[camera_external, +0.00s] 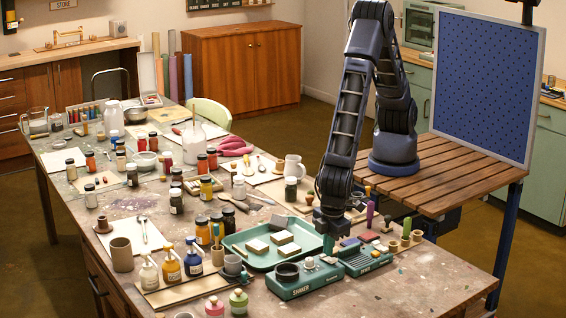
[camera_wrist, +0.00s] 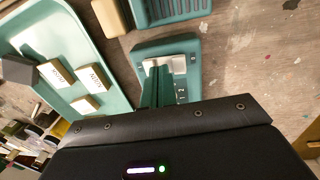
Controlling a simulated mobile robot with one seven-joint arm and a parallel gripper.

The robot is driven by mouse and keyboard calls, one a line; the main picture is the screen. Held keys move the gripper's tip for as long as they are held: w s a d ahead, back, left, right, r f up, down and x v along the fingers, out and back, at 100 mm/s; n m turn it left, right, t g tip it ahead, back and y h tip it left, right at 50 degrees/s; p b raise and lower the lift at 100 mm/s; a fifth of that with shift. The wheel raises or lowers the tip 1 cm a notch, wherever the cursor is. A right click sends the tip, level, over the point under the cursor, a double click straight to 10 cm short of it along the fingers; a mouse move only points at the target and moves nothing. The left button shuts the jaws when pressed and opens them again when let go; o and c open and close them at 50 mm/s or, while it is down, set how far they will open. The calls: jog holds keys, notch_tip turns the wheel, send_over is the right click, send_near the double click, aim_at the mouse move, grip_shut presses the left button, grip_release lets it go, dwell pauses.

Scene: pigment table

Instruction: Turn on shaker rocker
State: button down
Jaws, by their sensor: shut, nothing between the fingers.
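The teal shaker (camera_external: 306,284) stands near the table's front edge, with a dark round dish (camera_external: 287,271) on its top. My gripper (camera_external: 328,244) points down behind the shaker's right part, close to the shaker and the ribbed teal unit. In the wrist view, my gripper's teal fingers (camera_wrist: 159,88) are shut and empty over the end of a teal device (camera_wrist: 152,45), which looks like the shaker. A pale switch-like part (camera_wrist: 180,65) lies beside the fingertips. I cannot tell whether they touch it or which way the rocker is tilted. My gripper body hides the rest of this device.
A teal tray (camera_external: 236,241) with white labelled blocks lies beside the shaker. A ribbed teal unit (camera_external: 364,263) stands to the shaker's right. Pump bottles (camera_external: 171,267) and small jars crowd the left. The front right tabletop (camera_external: 430,280) is clear.

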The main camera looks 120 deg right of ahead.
notch_tip(320, 180, up, 14)
jog(key=d, duration=0.2)
dwell(0.6)
